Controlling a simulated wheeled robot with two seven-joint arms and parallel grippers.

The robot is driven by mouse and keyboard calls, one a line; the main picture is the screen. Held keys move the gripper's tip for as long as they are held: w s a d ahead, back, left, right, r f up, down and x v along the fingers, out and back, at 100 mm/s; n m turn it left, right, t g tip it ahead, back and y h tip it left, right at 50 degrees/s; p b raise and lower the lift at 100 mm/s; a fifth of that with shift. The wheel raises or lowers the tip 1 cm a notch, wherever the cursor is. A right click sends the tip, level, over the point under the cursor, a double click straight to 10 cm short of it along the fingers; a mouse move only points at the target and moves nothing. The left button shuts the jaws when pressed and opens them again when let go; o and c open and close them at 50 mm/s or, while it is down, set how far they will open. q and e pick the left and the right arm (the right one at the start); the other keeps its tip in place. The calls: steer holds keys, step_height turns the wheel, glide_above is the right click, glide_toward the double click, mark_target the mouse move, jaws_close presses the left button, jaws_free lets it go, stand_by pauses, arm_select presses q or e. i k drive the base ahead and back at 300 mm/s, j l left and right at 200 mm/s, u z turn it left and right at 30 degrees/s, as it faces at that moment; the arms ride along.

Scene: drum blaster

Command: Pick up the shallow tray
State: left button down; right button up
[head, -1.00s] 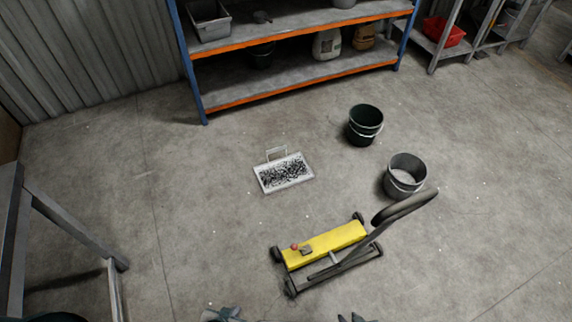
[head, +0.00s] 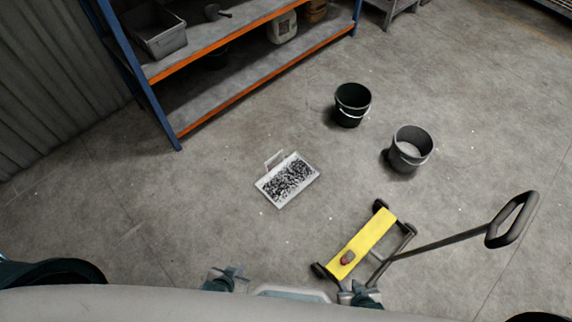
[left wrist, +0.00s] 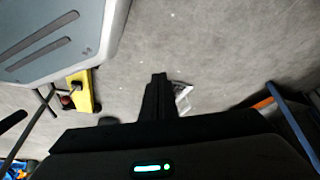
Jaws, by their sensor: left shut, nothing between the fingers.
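The shallow tray (head: 300,190) is a pale rectangular tray on the concrete floor, with a thin handle at its far-left side. It holds many small dark and silver bits. Part of the tray also shows in the left wrist view (left wrist: 185,92), partly hidden behind the fingers. My left gripper (head: 228,276) is at the bottom of the head view, apart from the tray; in the left wrist view its fingers (left wrist: 158,78) are together and empty. My right gripper (head: 358,290) is at the bottom, near the yellow sweeper; its finger gap is unclear.
The yellow wheeled magnetic sweeper (head: 365,240) with a long dark handle stands right of the tray. A dark bucket (head: 352,107) and a grey bucket (head: 408,153) stand beyond it. A blue-and-orange shelf (head: 265,85) is at the back left. Floor around the tray is clear.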

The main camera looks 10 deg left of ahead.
mark_target(280, 185)
steer(key=i+j+z, duration=0.25)
steer(key=j, duration=0.3)
steer(key=i+j+z, duration=0.2)
steer(key=i+j, duration=0.15)
steer(key=j, duration=0.25)
steer(key=i+j+z, duration=0.25)
steer(key=j, duration=0.4)
steer(key=i+j+z, duration=0.1)
steer(key=j+z, duration=0.15)
steer(key=j, duration=0.4)
steer(key=i+j+z, duration=0.2)
steer(key=j, duration=0.55)
steer(key=j+z, duration=0.25)
steer(key=j, duration=0.45)
